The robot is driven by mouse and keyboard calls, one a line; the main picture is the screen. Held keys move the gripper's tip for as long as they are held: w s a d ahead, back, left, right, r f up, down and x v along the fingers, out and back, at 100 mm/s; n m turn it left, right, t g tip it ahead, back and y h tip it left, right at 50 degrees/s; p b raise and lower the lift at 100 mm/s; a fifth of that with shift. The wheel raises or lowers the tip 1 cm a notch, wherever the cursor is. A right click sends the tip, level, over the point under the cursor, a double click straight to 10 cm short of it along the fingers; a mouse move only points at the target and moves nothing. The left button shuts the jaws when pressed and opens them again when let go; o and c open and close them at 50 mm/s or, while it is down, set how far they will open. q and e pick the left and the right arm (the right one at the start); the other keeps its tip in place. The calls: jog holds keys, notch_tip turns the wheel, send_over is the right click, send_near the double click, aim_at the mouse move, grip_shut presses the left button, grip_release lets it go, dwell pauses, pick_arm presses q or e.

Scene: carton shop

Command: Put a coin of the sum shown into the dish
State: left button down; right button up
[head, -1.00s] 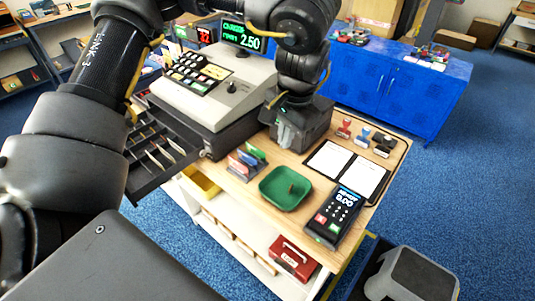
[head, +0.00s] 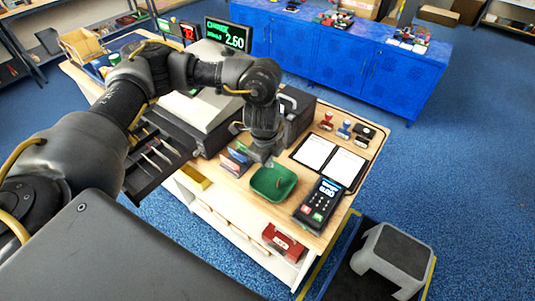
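A green display (head: 227,35) on the till reads what looks like 2.50. The green dish (head: 264,194) lies on the wooden counter with a small brownish thing in it, too small to identify. The till (head: 204,105) stands behind my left arm with its dark drawer (head: 145,172) open, showing several compartments. My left gripper (head: 264,157) points down just at the dish's back edge, between the dish and the card rack. Its fingers are too dark and small to show whether they are open or hold a coin. My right gripper is out of view.
A card rack (head: 236,160) stands left of the dish. A card terminal (head: 321,200) and an open black folder (head: 330,158) lie to its right. Stamps (head: 344,130) stand behind. A red box (head: 284,243) sits on the shelf below, a grey stool (head: 399,255) at right.

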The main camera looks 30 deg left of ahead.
pick_arm(q)
jog(key=b, duration=0.6)
send_over(267, 183)
jog(key=shift+m, duration=0.4)
notch_tip(267, 183, down, 6)
jog(key=shift+r, duration=0.15)
jog(key=shift+f+b, duration=0.45)
jog(key=shift+f, duration=0.05)
jog(key=shift+r, duration=0.1)
jog(key=c, duration=1.6)
grip_release()
